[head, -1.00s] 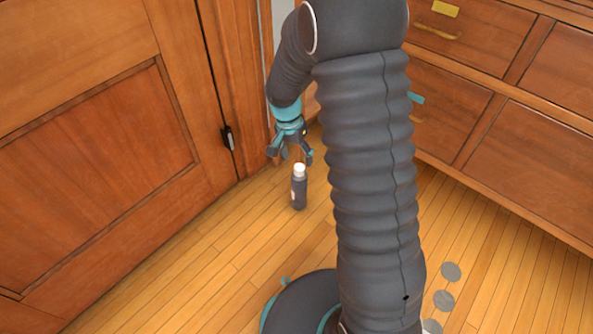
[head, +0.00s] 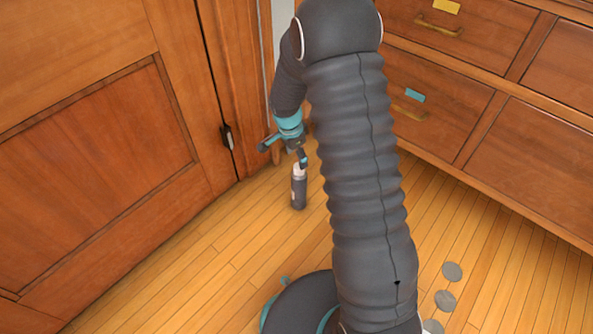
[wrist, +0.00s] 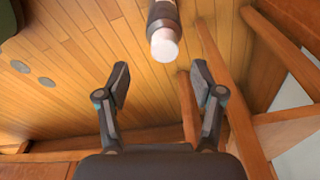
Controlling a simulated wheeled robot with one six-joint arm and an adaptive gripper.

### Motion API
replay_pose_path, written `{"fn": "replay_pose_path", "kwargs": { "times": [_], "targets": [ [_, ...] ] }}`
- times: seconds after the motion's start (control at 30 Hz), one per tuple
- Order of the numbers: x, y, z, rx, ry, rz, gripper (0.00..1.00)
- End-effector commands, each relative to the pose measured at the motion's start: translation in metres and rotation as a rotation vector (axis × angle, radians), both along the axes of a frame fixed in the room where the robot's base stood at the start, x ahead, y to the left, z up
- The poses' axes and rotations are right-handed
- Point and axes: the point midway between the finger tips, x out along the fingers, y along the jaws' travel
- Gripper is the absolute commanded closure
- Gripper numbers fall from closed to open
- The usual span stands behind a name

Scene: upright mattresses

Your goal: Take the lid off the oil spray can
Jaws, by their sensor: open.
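The oil spray can (head: 298,193) is a dark upright bottle standing on the wood floor near the door. Its lid (head: 299,171) is white and sits on top of the can. In the wrist view the white lid (wrist: 164,46) faces me at the top of the picture, with the dark can (wrist: 161,10) partly cut off by the edge. My gripper (head: 284,152) is just above the can in the head view, one finger overlapping the lid's edge. In the wrist view my gripper (wrist: 160,85) is open and empty, its fingers spread wide, and the lid lies beyond the fingertips.
A wooden door (head: 95,170) stands to the left, with a dark latch (head: 228,136) at its edge. Wooden drawers (head: 440,110) stand to the right. Several grey discs (head: 445,299) lie on the floor at the lower right. The floor left of the can is clear.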

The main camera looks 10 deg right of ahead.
Motion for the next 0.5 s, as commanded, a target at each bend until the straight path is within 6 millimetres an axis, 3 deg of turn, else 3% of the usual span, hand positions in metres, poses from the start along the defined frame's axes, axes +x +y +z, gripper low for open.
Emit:
{"fn": "replay_pose_path", "kwargs": {
  "times": [0.33,0.5],
  "targets": [
    [0.002,-0.003,-0.021,0.000,0.000,0.002,0.33],
    [0.007,-0.007,-0.043,-0.001,0.002,0.003,0.33]
  ]
}}
